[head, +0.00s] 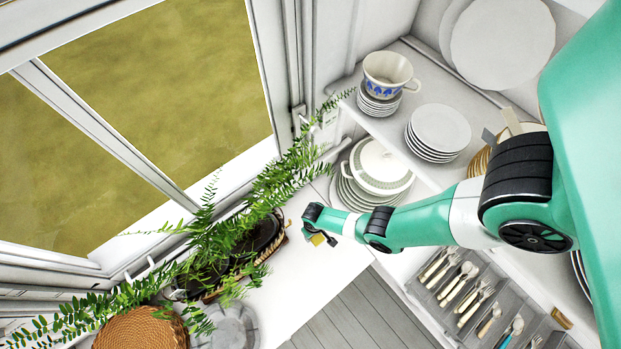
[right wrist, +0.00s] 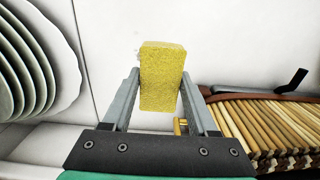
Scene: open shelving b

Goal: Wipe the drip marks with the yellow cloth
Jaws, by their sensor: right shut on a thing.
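My right gripper (head: 326,238) reaches in from the right over the white counter (head: 300,290). It is shut on the yellow cloth (head: 318,239), which looks like a small, thick block. In the right wrist view the cloth (right wrist: 162,75) sticks out between the two grey fingers of the gripper (right wrist: 160,98). The white surface lies beyond it; I cannot tell whether the cloth touches it. I cannot clearly make out any drip marks in either view. My left gripper is not in view.
A fern (head: 225,235) and a dark pan lie along the window side. A lidded white dish (head: 382,165) on stacked plates stands behind the gripper. In the right wrist view, plates (right wrist: 25,75) stand left and a slatted wooden item (right wrist: 265,130) right. A cutlery tray (head: 440,315) is lower right.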

